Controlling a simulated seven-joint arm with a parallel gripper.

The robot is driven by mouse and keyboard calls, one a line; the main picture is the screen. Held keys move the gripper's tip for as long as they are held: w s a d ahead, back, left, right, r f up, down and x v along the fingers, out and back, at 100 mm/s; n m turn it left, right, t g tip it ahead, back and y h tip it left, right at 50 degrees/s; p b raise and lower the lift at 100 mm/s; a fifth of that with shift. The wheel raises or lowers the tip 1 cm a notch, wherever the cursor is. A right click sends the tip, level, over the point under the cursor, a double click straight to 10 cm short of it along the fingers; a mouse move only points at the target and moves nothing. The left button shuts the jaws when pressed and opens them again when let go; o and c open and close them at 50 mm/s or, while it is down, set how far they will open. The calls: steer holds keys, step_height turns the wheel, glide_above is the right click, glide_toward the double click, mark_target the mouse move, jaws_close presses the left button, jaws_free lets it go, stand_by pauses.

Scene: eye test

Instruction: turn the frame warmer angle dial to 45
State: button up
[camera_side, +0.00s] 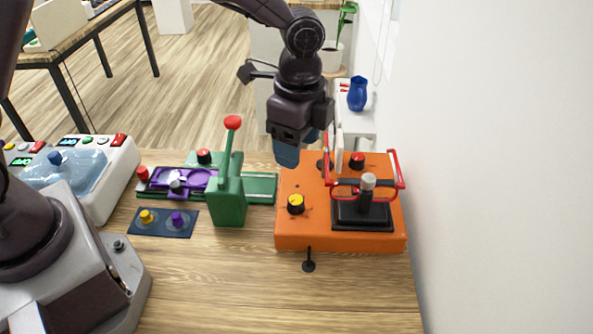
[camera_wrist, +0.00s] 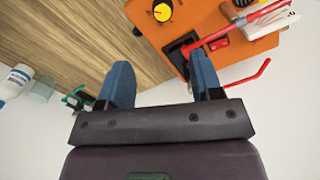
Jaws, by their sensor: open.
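The orange frame warmer (camera_side: 305,236) stands at the table's right end. A yellow-topped dial with a black base (camera_side: 296,204) sits on its left front; the dial also shows at the top of the wrist view (camera_wrist: 163,11). Its angle reading is too small to tell. My gripper (camera_side: 287,155) has blue fingers and is above the warmer's back left, apart from the yellow dial. In the wrist view the fingers (camera_wrist: 162,80) are spread with nothing between them.
A black block with a grey-topped post (camera_side: 367,182) and red wire handles (camera_side: 395,170) rise on the warmer's right. A green stand with a red-tipped lever (camera_side: 230,190) is close on its left. A wall (camera_side: 480,170) borders the right. The front table is clear.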

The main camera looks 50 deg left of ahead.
mark_target(296, 199)
steer(key=f+n, duration=0.4)
steer(key=n, duration=0.1)
steer(key=f+n, duration=0.5)
steer(key=n, duration=0.1)
steer(key=f+n, duration=0.4)
steer(key=n, duration=0.1)
steer(key=shift+w+a+f+h, duration=0.1)
steer(key=shift+a+f+h, duration=0.05)
steer(key=shift+a+h, duration=0.15)
steer(key=c, duration=0.9)
